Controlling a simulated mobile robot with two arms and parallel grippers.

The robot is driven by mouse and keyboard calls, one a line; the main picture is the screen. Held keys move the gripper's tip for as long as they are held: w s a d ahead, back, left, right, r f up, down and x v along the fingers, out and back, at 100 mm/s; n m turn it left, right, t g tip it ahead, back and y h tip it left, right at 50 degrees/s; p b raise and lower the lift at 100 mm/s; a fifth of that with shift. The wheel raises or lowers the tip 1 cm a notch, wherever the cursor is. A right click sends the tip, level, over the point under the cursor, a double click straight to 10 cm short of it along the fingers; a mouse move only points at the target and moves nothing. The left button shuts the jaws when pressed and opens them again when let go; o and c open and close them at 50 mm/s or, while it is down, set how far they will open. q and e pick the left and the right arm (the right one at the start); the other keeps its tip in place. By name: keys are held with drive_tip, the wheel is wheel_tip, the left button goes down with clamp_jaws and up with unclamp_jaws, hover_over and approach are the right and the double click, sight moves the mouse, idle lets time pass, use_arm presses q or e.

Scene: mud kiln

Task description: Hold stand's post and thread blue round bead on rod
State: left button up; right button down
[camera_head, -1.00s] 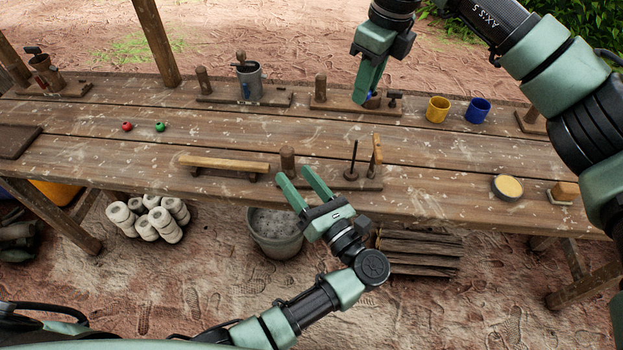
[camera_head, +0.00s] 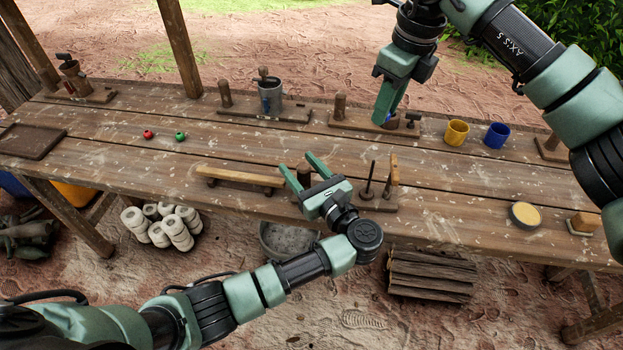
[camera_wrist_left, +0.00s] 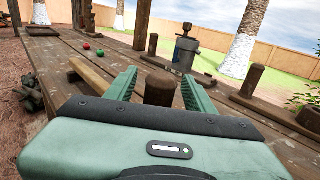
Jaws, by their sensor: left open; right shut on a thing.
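The wooden stand (camera_head: 378,204) is at the table's front edge, with a thick round post (camera_head: 304,176), a thin dark upright rod (camera_head: 370,172) and a flat upright piece at its right end. My left gripper (camera_head: 298,164) is open at the post. In the left wrist view the post (camera_wrist_left: 160,88) stands between the two spread fingers, with no clear contact. My right gripper (camera_head: 385,116) is shut on the blue round bead (camera_head: 391,122), mostly hidden by the fingers, above the table's back part. Nothing is visible on the rod.
A red bead (camera_head: 148,134) and a green bead (camera_head: 180,135) lie on the left. A long wooden bar (camera_head: 240,177) lies left of the post. A yellow cup (camera_head: 456,132) and blue cup (camera_head: 496,135) stand back right.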

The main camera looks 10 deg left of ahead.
use_arm(q)
drive_tip(key=shift+w+a, duration=0.5)
clamp_jaws()
idle(0.3)
use_arm(e)
wheel_tip(320, 180, down, 6)
drive_tip(key=shift+r, duration=0.1)
